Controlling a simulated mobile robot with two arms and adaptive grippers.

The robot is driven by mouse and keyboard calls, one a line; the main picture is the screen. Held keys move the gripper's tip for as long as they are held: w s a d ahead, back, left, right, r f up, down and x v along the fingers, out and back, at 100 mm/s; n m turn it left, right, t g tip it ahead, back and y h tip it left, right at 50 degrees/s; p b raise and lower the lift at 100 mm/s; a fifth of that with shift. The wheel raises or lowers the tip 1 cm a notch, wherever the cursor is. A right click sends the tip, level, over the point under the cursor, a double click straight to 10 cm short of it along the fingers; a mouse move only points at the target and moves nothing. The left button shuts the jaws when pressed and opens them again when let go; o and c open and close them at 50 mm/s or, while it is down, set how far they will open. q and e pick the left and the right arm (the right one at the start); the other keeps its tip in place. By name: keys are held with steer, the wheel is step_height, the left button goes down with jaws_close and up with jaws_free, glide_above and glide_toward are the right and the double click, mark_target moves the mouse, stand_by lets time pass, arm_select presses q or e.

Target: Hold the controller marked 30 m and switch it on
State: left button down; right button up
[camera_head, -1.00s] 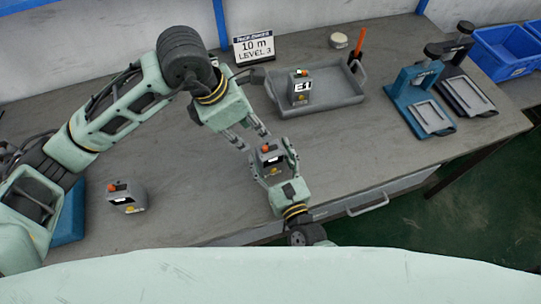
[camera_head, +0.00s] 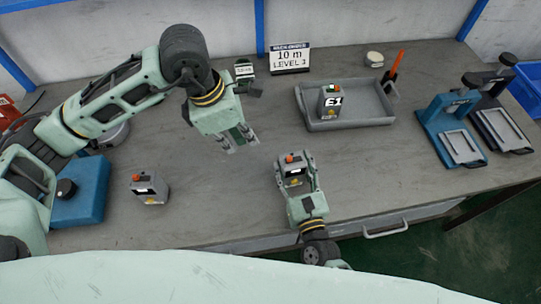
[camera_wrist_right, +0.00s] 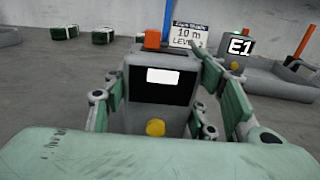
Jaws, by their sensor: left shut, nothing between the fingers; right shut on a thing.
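A grey controller (camera_head: 293,170) with an orange switch on top sits between the fingers of my right gripper (camera_head: 294,178), which is shut on it. In the right wrist view this controller (camera_wrist_right: 160,85) shows a blank white label on a dark panel and a yellow round mark; no "30 m" is readable. My left gripper (camera_head: 238,142) is shut and empty, above the table, left of the held controller and apart from it. A second grey controller (camera_head: 150,190) with an orange switch stands at the left; its label is too small to read.
A unit marked E1 (camera_head: 332,108) stands in a grey tray (camera_head: 370,118). Behind stands a sign (camera_head: 290,57) reading 10 m, LEVEL 3. A blue press (camera_head: 440,122) and a dark press (camera_head: 495,125) are at the right. A blue box (camera_head: 80,195) is at the left.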

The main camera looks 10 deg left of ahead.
mark_target(283, 160)
arm_select(q)
steer(key=shift+d, duration=0.1)
arm_select(e)
steer(key=shift+d, duration=0.1)
arm_select(q)
steer(key=shift+f, duration=0.1)
steer(key=w+d+f, duration=0.2)
steer(key=d+f, duration=0.4)
steer(key=f, duration=0.3)
steer(key=shift+w+f, duration=0.15)
steer(key=shift+f, duration=0.1)
steer(key=shift+w+d, duration=0.3)
steer(key=shift+d, duration=0.4)
steer(key=shift+w+d, duration=0.25)
steer(key=shift+d, duration=0.4)
